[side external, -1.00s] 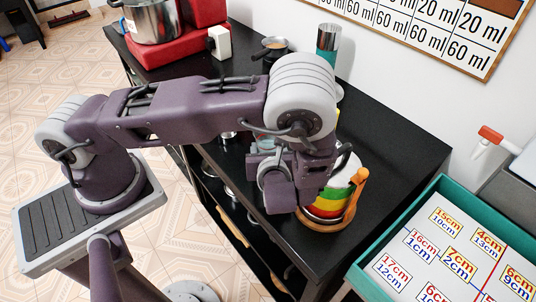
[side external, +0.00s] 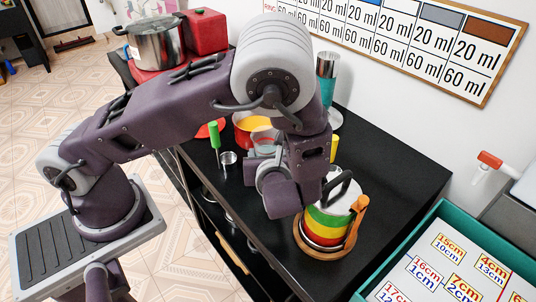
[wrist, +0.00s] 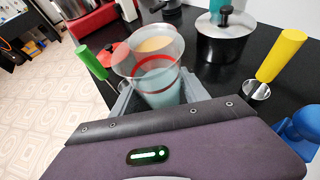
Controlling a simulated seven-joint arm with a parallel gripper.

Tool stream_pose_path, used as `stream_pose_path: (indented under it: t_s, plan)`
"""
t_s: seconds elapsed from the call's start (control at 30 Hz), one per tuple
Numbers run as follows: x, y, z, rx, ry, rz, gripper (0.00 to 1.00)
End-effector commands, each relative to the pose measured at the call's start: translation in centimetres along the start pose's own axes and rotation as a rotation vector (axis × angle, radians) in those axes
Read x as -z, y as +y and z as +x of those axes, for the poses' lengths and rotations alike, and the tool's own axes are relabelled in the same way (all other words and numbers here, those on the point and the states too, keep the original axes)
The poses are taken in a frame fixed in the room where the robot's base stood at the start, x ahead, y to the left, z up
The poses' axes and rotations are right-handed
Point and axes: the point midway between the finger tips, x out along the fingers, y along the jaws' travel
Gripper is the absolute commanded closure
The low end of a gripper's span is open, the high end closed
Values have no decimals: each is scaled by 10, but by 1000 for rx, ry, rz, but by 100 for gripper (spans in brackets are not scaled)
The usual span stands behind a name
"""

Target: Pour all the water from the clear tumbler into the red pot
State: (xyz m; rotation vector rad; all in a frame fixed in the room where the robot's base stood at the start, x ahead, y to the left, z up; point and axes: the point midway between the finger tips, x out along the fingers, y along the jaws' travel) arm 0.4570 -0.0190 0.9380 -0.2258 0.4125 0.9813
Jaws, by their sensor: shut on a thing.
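The clear tumbler (wrist: 160,88) is between my gripper's fingers (wrist: 160,95) in the wrist view, with pale blue water inside. It looks roughly upright. My gripper is shut on it. In the side view the tumbler's clear rim (side external: 264,136) shows beside my gripper (side external: 266,162). The red pot (side external: 240,130) is behind it, with a yellow-orange inside. The height of the tumbler above the counter is hard to tell.
A red lid (wrist: 118,52) and a green-handled measuring cup (wrist: 92,64) are left of the tumbler. A lidded black pot (wrist: 224,45) and a yellow-handled cup (wrist: 257,90) are right. A striped stack (side external: 328,220) stands near my gripper. A steel pot (side external: 156,45) is far back.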

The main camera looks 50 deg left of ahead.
Motion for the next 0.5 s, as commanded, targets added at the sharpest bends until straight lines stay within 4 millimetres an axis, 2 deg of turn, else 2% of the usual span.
stream_pose_path:
  t_s: [0.13, 0.23, 0.4, 0.5]
  plan:
    - [-4, 12, 35, -84, -12, -38, 96]
    - [-15, 8, 66, -119, -14, -55, 96]
    - [-59, -29, 111, -66, -12, -34, 96]
    - [-81, -48, 121, -19, -8, -9, 96]
